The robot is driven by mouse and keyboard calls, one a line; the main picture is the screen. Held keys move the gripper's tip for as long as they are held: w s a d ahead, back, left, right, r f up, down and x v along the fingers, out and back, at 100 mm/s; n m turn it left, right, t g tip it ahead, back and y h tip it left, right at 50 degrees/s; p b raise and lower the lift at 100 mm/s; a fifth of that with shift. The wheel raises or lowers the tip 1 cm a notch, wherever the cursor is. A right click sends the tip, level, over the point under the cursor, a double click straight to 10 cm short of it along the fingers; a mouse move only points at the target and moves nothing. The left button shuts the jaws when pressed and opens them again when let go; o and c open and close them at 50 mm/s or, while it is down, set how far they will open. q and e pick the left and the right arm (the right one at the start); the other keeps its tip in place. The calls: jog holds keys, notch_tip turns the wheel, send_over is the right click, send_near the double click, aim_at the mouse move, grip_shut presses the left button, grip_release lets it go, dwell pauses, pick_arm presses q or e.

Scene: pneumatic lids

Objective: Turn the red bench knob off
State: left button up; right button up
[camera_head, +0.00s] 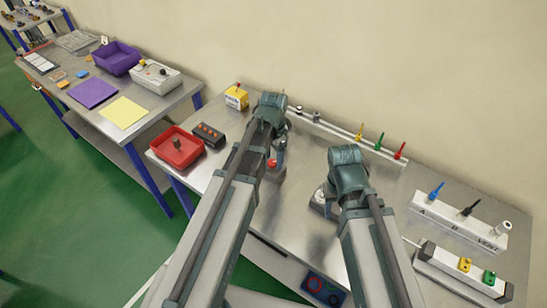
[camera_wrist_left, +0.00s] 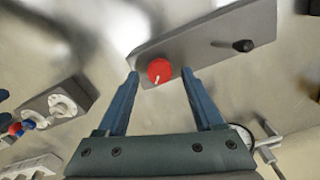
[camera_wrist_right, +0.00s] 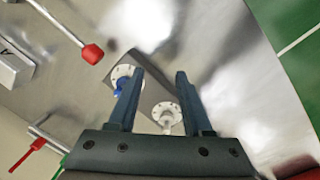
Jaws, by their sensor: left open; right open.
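The red bench knob (camera_wrist_left: 159,71) sits on a grey block (camera_wrist_left: 215,37) on the metal bench. It has a white pointer mark toward the lower edge of the left wrist view. In the head view the knob (camera_head: 271,163) shows just beneath my left gripper (camera_head: 276,153). My left gripper (camera_wrist_left: 160,80) is open, with a fingertip to each side of the knob; I cannot tell whether they touch it. My right gripper (camera_wrist_right: 159,76) is open and empty above the bench, by a block with a blue fitting (camera_wrist_right: 122,84) and a white fitting (camera_wrist_right: 167,117).
A black lever (camera_wrist_left: 242,45) stands on the knob's block. A red bin (camera_head: 178,150) and black switch box (camera_head: 208,134) are to the left. A white valve block (camera_head: 460,225) is to the right. A red-tipped rod (camera_wrist_right: 92,53) lies near my right gripper.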

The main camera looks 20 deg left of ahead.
aim_at(274, 162)
pick_arm(q)
notch_tip(274, 162, up, 14)
jog(key=p, duration=1.3)
jog(key=shift+f, duration=0.2)
pick_arm(e)
notch_tip(274, 162, up, 14)
jog(key=shift+f, duration=0.2)
pick_arm(q)
jog(key=s+d+f+n+b, duration=0.1)
jog(key=s+d+f+b, duration=0.2)
jog(key=s+f+b, duration=0.1)
jog(key=s+d+f+n+b, duration=0.1)
jog(key=s+d+f+b, duration=0.2)
jog(key=s+f+b, duration=0.1)
jog(key=s+d+f+n+y+b, duration=0.1)
jog(key=s+d+f+n+b, duration=0.1)
jog(key=s+d+f+b, duration=0.2)
jog(key=shift+s+f, duration=0.1)
jog(key=shift+s, duration=1.1)
pick_arm(e)
notch_tip(274, 162, down, 12)
jog(key=shift+f, duration=0.15)
pick_arm(q)
jog(key=shift+d, duration=0.1)
